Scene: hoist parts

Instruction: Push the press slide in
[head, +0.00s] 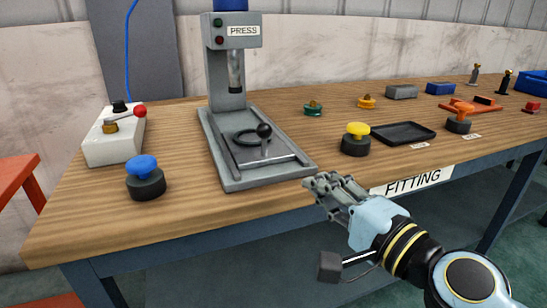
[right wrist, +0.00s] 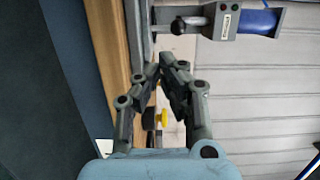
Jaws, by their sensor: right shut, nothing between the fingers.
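The grey press (head: 229,75) stands on the wooden bench, with its label on the head. My right gripper (head: 322,183) is shut and empty at the bench's front edge, just in front of and to the right of the press base's front corner, apart from the knob. In the right wrist view the shut fingertips (right wrist: 170,62) show below the sideways press head (right wrist: 225,21). My left gripper is not in view.
A blue button (head: 144,175) and a white box with a red-knobbed lever (head: 114,136) stand left of the press. A yellow button (head: 356,139) and a black tray (head: 404,134) lie to the right. Several small parts sit further back. Bare wood lies around the press base.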

